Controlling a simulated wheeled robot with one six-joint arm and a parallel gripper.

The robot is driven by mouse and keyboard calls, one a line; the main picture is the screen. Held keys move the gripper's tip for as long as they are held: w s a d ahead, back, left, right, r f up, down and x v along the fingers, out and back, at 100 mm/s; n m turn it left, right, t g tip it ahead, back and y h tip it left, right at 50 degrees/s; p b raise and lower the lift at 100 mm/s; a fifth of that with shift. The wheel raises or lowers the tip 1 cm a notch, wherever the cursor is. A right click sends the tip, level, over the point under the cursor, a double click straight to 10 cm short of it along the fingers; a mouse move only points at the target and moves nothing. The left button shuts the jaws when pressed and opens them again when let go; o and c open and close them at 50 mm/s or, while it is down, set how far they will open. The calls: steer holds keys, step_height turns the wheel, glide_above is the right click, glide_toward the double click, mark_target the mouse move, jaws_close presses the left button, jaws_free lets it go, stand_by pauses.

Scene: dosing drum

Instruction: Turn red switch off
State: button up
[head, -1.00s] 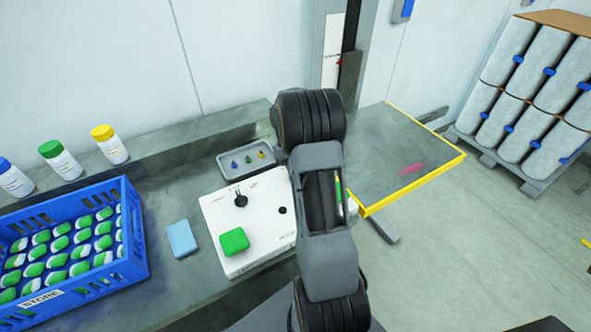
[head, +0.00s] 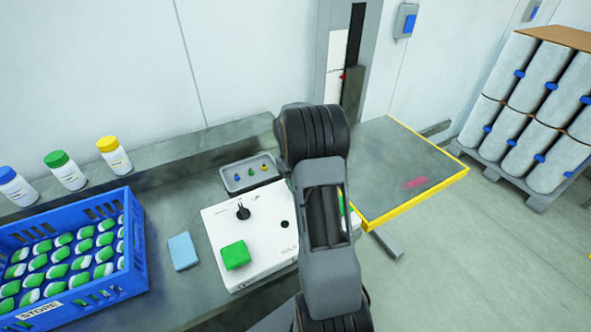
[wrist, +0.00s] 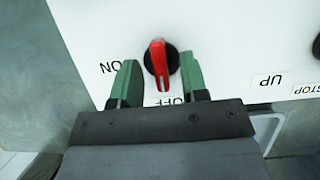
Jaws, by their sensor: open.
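The red switch (wrist: 159,62) is a red rotary handle on a round black base, seen in the wrist view on a white panel (wrist: 220,30). An ON label (wrist: 110,67) is to its left and an OFF label (wrist: 174,101) is below it. The red handle stands nearly vertical in that view, its lower end by the OFF label. My gripper (wrist: 160,82) is open, with one green finger on each side of the switch. I cannot tell whether a finger touches it. In the head view my arm hides the red switch and the gripper.
A white control box (head: 262,262) carries a black knob (head: 242,211) and a green block (head: 236,255). A small tray (head: 238,184) is behind it. A blue cloth (head: 183,251) and a blue crate (head: 138,232) are left. A yellow-edged platform (head: 414,201) is right.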

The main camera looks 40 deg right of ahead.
steer(key=v, duration=1.3)
steer(key=shift+r, duration=0.25)
steer(key=s+a+n+t, duration=0.1)
steer(key=s+a+t, duration=0.7)
steer(key=s+a, duration=1)
steer(key=shift+a+r+t+h, duration=0.3)
steer(key=shift+a+r+t, duration=0.15)
steer(key=shift+a, duration=1.15)
